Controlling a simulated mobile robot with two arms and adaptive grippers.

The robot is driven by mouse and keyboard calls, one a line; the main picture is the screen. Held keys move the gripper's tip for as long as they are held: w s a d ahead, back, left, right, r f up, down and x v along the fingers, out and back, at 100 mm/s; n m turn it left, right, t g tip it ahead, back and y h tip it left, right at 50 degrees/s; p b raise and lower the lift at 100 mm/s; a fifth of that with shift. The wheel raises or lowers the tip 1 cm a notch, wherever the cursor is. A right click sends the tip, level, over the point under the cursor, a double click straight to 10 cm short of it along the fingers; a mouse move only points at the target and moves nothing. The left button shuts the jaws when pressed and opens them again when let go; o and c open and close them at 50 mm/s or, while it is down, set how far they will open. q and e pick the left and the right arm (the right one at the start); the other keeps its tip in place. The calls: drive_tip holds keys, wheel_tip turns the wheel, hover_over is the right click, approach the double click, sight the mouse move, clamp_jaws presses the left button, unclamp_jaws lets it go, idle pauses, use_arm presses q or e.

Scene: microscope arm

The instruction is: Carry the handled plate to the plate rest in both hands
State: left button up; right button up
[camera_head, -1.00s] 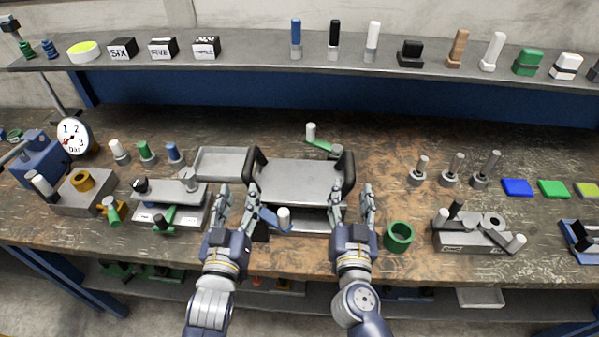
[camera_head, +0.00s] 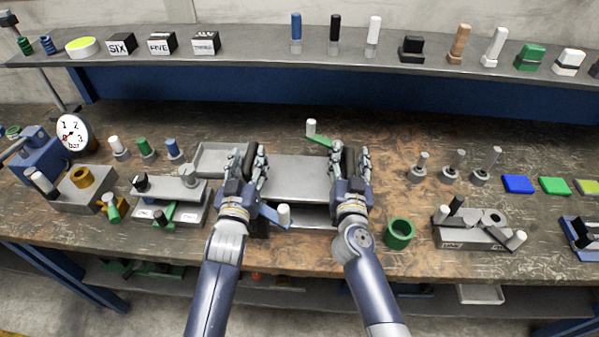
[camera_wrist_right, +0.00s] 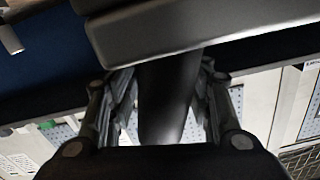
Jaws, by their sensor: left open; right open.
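The handled plate (camera_head: 300,178) is a flat grey plate with a black handle on its left and right sides. It lies level near the middle of the bench above a lower grey surface (camera_head: 312,214). My left gripper (camera_head: 250,156) is open, with its fingers around the left handle. My right gripper (camera_head: 350,158) is open around the right handle; in the right wrist view the dark handle (camera_wrist_right: 166,95) stands between its two fingers, with gaps visible lower down. A shallow grey tray (camera_head: 212,158) lies left of the plate; I cannot tell whether it is the plate rest.
A white-tipped green lever (camera_head: 312,130) stands behind the plate. A blue lever with a white knob (camera_head: 283,214) is in front. A green ring (camera_head: 399,233) is to the right, and a grey fixture (camera_head: 170,200) to the left.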

use_arm(q)
drive_tip(key=shift+r, duration=0.1)
drive_tip(key=shift+c, duration=0.6)
use_arm(e)
drive_tip(key=shift+c, duration=0.5)
use_arm(q)
clamp_jaws()
use_arm(e)
clamp_jaws()
drive_tip(key=shift+d, duration=0.1)
